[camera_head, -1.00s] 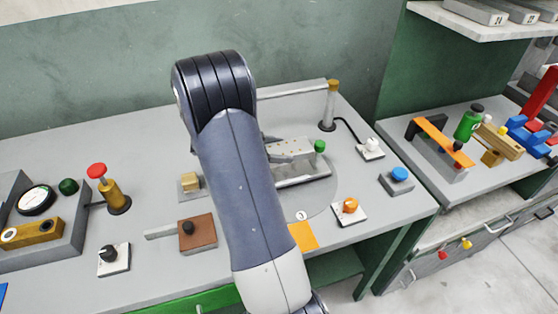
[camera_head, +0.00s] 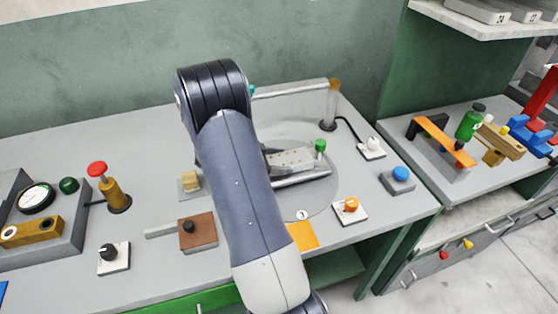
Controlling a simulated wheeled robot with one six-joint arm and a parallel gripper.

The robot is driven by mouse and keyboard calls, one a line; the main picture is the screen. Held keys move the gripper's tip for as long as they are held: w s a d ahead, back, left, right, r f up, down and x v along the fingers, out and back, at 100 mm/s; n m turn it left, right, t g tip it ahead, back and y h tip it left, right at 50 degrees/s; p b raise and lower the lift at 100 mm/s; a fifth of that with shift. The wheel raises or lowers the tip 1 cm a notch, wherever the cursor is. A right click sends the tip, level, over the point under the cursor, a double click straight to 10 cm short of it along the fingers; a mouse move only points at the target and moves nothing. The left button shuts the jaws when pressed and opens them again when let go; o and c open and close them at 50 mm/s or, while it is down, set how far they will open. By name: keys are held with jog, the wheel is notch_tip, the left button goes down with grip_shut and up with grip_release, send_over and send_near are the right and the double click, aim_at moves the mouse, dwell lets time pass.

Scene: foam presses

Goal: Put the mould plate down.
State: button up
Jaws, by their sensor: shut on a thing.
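The mould plate (camera_head: 292,159) is a light grey slab with small dark holes in its top. It lies level at or just above a grey fixture (camera_head: 303,181) on the round disc (camera_head: 310,205); I cannot tell whether it touches. A green-topped post (camera_head: 320,147) stands at its right end. My gripper (camera_head: 267,154) shows only as a dark sliver at the plate's left end, shut on it. My arm hides the rest of the gripper and the plate's left part.
A post with a horizontal arm (camera_head: 329,105) stands behind the disc. A teal thing (camera_head: 252,90) peeks out beside my arm. An orange button (camera_head: 351,205), a blue button (camera_head: 400,174) and an orange square (camera_head: 302,236) lie right and front. A brown block (camera_head: 198,233) is left.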

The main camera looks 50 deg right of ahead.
jog(key=shift+f+b, duration=0.25)
jog(key=shift+b, duration=0.25)
jog(key=o, duration=1.4)
jog(key=shift+r+p, duration=0.25)
jog(key=shift+p, duration=1.1)
